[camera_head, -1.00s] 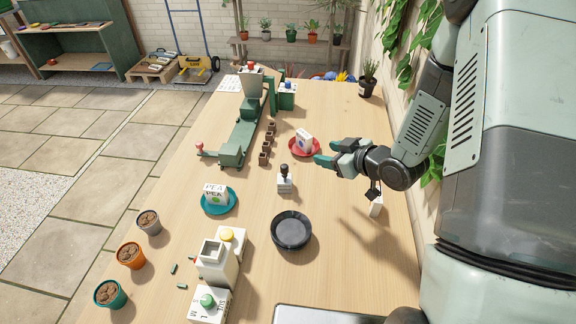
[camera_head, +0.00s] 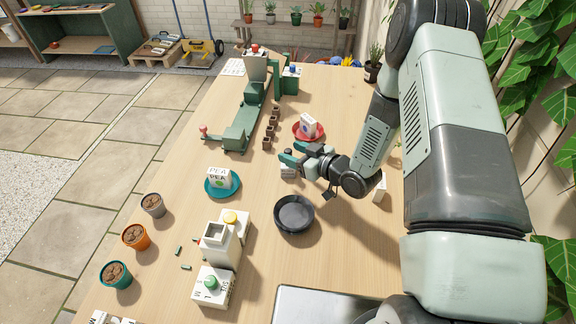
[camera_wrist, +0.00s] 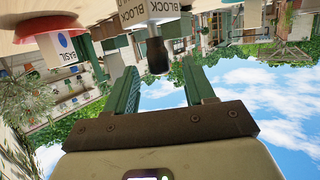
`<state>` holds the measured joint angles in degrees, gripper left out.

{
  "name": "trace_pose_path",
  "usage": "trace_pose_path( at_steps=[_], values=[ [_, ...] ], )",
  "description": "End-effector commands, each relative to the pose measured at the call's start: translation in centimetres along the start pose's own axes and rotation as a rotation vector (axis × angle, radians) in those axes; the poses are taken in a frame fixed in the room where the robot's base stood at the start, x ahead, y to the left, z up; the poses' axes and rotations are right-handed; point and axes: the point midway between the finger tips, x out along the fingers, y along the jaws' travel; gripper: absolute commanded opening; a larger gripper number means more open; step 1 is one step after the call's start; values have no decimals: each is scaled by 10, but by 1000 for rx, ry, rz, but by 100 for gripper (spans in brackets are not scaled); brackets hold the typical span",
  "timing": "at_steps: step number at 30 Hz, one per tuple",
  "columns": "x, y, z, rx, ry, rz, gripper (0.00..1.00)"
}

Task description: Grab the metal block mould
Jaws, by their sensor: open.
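The block mould is a small pale block labelled BLOCK (camera_wrist: 160,10) with a dark upright handle (camera_wrist: 155,52). In the head view the mould (camera_head: 288,171) stands on the table, mostly hidden behind my gripper (camera_head: 292,154). My gripper is open with green fingers and is empty. In the wrist view, which looks upside down, the handle lies ahead of the gap between my fingertips (camera_wrist: 163,82), slightly toward the left finger. I cannot tell whether the handle is between the fingers in depth.
A red saucer (camera_head: 321,137) with a seed box (camera_head: 308,125) is just behind my gripper. A dark round dish (camera_head: 294,215) is close in front. A teal saucer (camera_head: 234,193) with a pea box (camera_head: 217,178) is to the left. Brown soil blocks (camera_head: 268,141) line the green press (camera_head: 241,128).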

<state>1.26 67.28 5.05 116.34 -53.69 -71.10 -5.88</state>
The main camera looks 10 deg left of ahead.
Motion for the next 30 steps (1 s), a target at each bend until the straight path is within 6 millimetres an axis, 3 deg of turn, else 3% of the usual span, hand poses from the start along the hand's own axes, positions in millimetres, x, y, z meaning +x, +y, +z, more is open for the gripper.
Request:
trace_pose_path(
  at_steps=[5,13,24,30],
  values=[
    [22,-1,0,0,0,0,54],
    [25,0,0,1,-1,2,54],
    [25,0,0,0,-1,1,0],
    [25,0,0,0,1,1,0]
  ],
)
